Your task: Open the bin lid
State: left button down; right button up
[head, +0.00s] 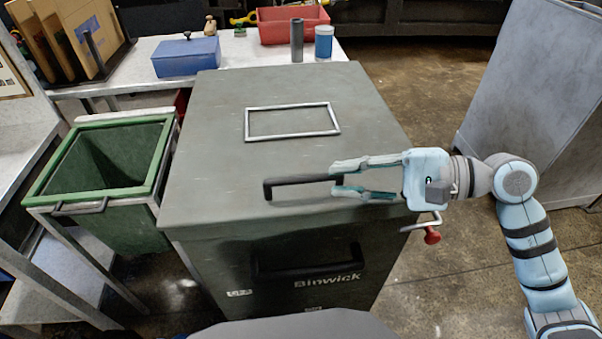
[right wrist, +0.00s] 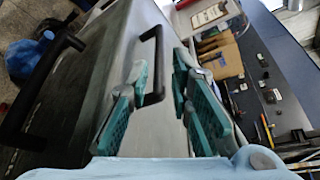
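The grey-green bin (head: 290,270) stands in the middle of the head view with its flat lid (head: 230,130) down. A dark bar handle (head: 300,185) lies near the lid's front edge. My right gripper (head: 335,180) comes in from the right over the lid. Its two teal-padded fingers are spread, with the handle's right end at the opening between their tips. In the right wrist view the handle (right wrist: 152,70) reaches between the parted fingers, with gaps beside it. A second dark handle (head: 310,262) is on the bin's front. My left gripper is not in view.
A green open bin (head: 100,165) stands close on the left. A worktable behind carries a blue box (head: 186,57) and a red tray (head: 290,25). A red-knobbed lever (head: 432,236) sticks out at the bin's right side. A grey cabinet (head: 535,95) stands at right.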

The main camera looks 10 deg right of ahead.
aim_at(310, 179)
jog(key=x, duration=0.8)
jog(key=shift+p, duration=0.3)
jog(key=shift+f, duration=0.1)
jog(key=shift+c, duration=0.6)
grip_shut()
